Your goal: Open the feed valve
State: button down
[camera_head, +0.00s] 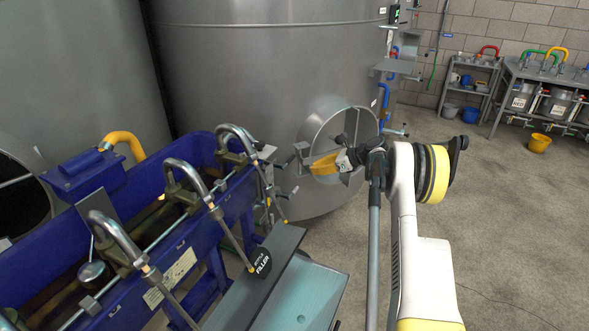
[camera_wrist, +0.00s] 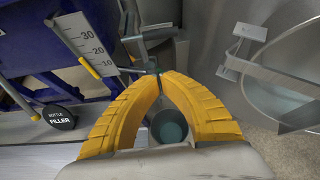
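My gripper (camera_head: 324,165) has yellow fingers and is in front of the big steel tank, near its round manway. In the wrist view its fingertips (camera_wrist: 161,73) come together almost touching. A small grey-green metal fitting (camera_wrist: 151,66) shows right at the tips; I cannot tell whether they touch it or hold part of it. The feed valve cannot be told for certain from the other fittings. A round teal-grey object (camera_wrist: 168,126) shows between the fingers, lower down.
The blue bottle filler (camera_head: 175,245) with several curved spouts stands at left. The steel tank (camera_head: 265,80) has an open round manway (camera_head: 345,125); its rim is close to the gripper. Floor at right is clear.

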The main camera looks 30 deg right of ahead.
jog(key=shift+d+f, duration=0.4)
jog(key=shift+f, duration=0.2)
jog(key=b+x, duration=0.4)
jog(key=x, duration=0.6)
jog(key=r, duration=0.1)
jog(key=r+b, duration=0.1)
jog(key=r, duration=0.2)
jog(key=shift+w+a+r, duration=0.1)
jog(key=shift+w+a, duration=0.2)
jog(key=shift+w, duration=0.05)
